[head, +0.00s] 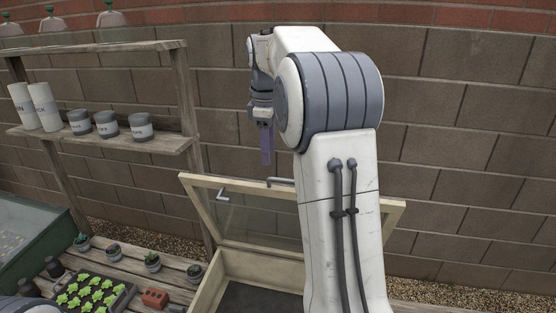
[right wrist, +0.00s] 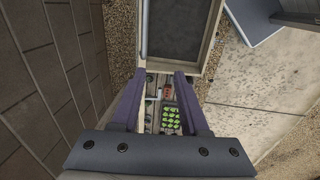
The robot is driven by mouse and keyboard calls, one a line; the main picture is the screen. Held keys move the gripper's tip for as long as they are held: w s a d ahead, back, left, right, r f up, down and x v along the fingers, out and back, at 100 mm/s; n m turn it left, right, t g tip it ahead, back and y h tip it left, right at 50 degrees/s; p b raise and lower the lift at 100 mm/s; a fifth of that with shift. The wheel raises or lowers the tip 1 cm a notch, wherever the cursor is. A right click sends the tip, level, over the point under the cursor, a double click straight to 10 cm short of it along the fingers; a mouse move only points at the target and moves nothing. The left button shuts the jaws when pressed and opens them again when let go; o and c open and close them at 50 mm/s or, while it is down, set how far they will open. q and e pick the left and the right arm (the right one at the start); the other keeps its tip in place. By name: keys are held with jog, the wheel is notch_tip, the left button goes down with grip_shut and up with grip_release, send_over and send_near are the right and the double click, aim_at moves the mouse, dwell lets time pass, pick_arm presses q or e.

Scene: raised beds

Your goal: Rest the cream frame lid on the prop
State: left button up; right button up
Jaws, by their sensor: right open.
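The cream frame lid (head: 255,213) has a glass pane and stands raised and tilted above the cream box (head: 208,284). A grey handle (head: 280,182) sits on its top edge. A small grey bent bracket (head: 222,195) shows at its upper left; I cannot tell whether this is the prop. My right gripper (head: 265,158) points down above the lid's top edge, apart from it. In the right wrist view its purple fingers (right wrist: 159,74) are spread with nothing held between them. My right arm hides the lid's right middle. My left gripper is out of view.
A wooden shelf (head: 100,142) with jars stands at left. A seedling tray (head: 92,292), a red brick (head: 154,298) and small potted plants lie on the slatted bench left of the box. A block wall (head: 460,140) closes off the back.

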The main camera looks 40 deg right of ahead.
aim_at(283, 179)
jog(key=d+r, duration=0.1)
jog(key=d, duration=0.3)
jog(key=f, duration=0.6)
jog(key=d+f, duration=0.1)
jog(key=f, duration=0.2)
jog(key=shift+w+f+p, duration=0.2)
jog(key=shift+f+p, duration=0.2)
grip_shut()
dwell(0.7)
